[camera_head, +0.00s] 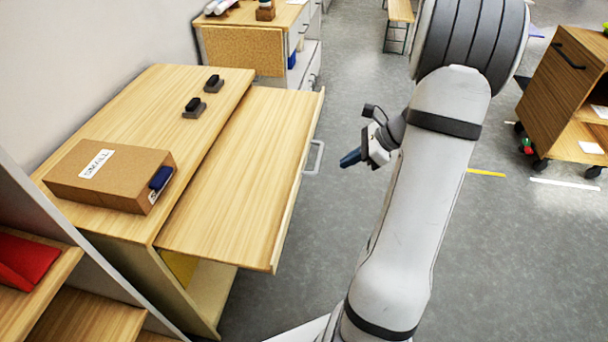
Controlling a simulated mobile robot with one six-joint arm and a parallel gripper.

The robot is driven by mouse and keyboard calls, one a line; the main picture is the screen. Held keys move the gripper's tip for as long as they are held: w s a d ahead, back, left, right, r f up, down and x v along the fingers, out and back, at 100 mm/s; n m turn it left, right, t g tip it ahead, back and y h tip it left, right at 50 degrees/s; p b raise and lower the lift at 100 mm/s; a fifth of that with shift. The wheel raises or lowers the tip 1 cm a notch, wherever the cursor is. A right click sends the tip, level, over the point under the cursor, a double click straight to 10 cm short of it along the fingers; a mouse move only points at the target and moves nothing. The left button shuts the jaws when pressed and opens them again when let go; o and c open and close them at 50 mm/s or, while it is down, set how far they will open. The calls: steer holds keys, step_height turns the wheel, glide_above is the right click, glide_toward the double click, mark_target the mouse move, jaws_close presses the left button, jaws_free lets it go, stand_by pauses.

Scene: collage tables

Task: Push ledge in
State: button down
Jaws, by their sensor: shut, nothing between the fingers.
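The wooden ledge (240,170) is slid out from under the tabletop of the wooden table (112,118), on its right side. A grey handle (315,158) sits on the ledge's outer front edge. My gripper (349,160) is to the right of the handle and appears apart from it, over the floor. Its dark blue fingers are shut and point left toward the ledge. Nothing shows between them. The ledge's top is bare.
A cardboard box marked SMALL (110,175) and two small dark objects (203,97) rest on the tabletop. A shelf with a red item (25,262) stands at the lower left. A wooden cart (565,95) stands at the right. The grey floor beside the ledge is clear.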

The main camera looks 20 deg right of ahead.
steer(key=d+f, duration=0.1)
steer(key=m, duration=0.1)
glide_toward(300, 180)
steer(key=shift+x, duration=3.1)
steer(key=shift+d+f, duration=0.15)
steer(key=shift+d, duration=0.1)
